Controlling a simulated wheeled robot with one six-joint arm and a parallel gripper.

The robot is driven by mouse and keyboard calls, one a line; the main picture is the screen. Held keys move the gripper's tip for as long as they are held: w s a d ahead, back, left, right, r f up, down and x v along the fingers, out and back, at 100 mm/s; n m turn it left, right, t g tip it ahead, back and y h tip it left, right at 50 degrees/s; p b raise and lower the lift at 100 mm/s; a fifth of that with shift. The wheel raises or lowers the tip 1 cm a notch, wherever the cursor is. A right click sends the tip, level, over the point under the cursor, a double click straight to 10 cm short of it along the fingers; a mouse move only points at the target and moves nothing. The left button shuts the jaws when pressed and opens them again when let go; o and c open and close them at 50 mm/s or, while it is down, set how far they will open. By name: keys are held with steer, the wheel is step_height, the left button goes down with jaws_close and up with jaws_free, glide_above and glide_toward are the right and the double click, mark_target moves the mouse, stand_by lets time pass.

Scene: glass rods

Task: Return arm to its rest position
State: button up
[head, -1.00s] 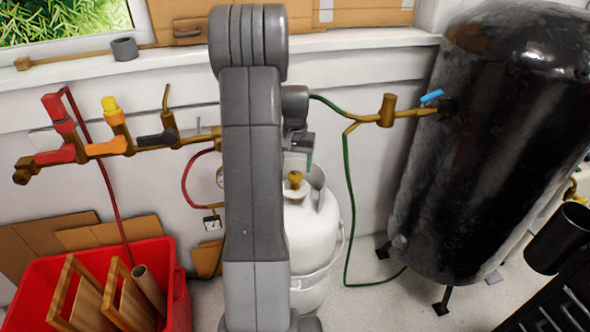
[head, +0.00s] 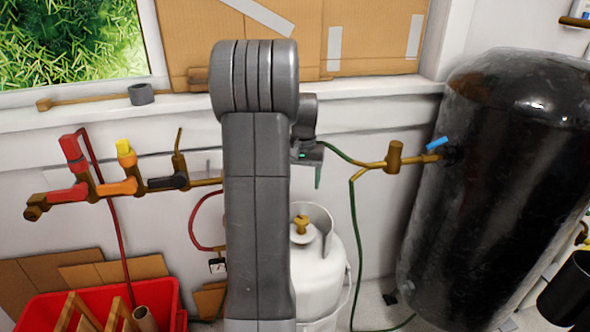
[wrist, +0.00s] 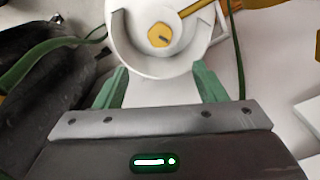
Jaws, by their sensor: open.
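My gripper (wrist: 160,90) shows in the wrist view with its two green fingers spread apart and nothing between them. The white gas cylinder with its brass valve (wrist: 160,36) lies beyond the fingertips there. In the head view my gripper (head: 312,172) is small, beside my raised grey arm, above and slightly right of the white cylinder (head: 322,262). My arm stands upright in the middle of the head view and hides part of the wall and pipe behind it.
A large black tank (head: 480,190) stands at right, joined to a brass pipe (head: 394,160) and green hose (head: 353,230). A brass manifold with coloured valves (head: 115,186) is on the left wall. A red crate (head: 165,300) with wooden pieces sits lower left.

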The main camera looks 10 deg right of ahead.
mark_target(302, 219)
step_height(302, 219, down, 14)
steer(key=shift+r+b, duration=0.1)
steer(key=shift+b, duration=0.6)
steer(key=shift+m, duration=1)
steer(key=m+b, duration=0.1)
steer(key=m, duration=0.3)
steer(key=shift+b, duration=0.35)
steer(key=m+b, duration=0.2)
steer(key=m, duration=0.4)
steer(key=shift+b, duration=0.35)
step_height(302, 219, up, 6)
steer(key=shift+f+p, duration=0.25)
steer(key=shift+p, duration=0.35)
